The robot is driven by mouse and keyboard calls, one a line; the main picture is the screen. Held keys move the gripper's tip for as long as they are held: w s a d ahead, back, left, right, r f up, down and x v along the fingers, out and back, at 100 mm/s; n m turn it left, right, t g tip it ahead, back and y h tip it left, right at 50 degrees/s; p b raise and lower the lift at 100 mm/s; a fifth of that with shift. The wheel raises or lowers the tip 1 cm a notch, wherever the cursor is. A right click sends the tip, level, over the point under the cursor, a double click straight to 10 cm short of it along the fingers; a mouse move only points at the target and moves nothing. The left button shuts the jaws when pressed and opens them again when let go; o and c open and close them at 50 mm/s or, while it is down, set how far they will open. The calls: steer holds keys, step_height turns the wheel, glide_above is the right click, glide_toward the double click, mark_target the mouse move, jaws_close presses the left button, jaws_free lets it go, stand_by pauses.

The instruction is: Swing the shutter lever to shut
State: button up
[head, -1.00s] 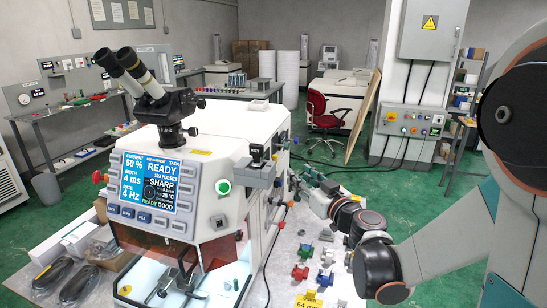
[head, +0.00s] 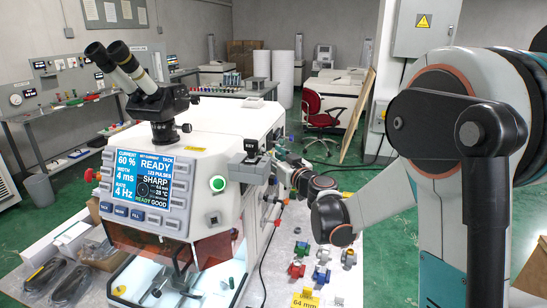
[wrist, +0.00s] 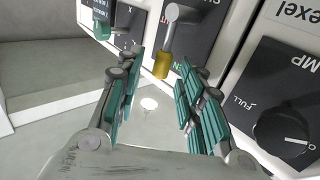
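In the wrist view a lever (wrist: 168,40) with a pale metal arm and a yellow tip sits on a dark panel; part of the word "ON" shows near it. I take it to be the shutter lever, but its full label is not readable. My gripper (wrist: 157,78) is open, its two teal-padded fingers spread below the lever's tip. The tip lies slightly beyond the gap between them, and no contact shows. In the head view the welding machine (head: 205,150) hides the lever and most of my gripper at its right side.
Right of the lever is a black knob (wrist: 283,132) marked "FULL". A teal-tipped control (wrist: 103,27) is on the left. In the head view small coloured parts (head: 297,270) lie on the bench, and a red chair (head: 320,118) stands behind.

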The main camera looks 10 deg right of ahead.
jaws_close()
steer(key=shift+w+d+r, duration=0.1)
stand_by(0.3)
steer(key=w+d+f+m+g+y+p, duration=0.2)
steer(key=w+m+g+p, duration=0.4)
steer(key=g, duration=0.5)
steer(key=shift+w+d+f+m, duration=0.15)
steer(key=shift+d+f+m, duration=0.7)
steer(key=shift+m, duration=0.25)
steer(key=shift+g+y, duration=0.3)
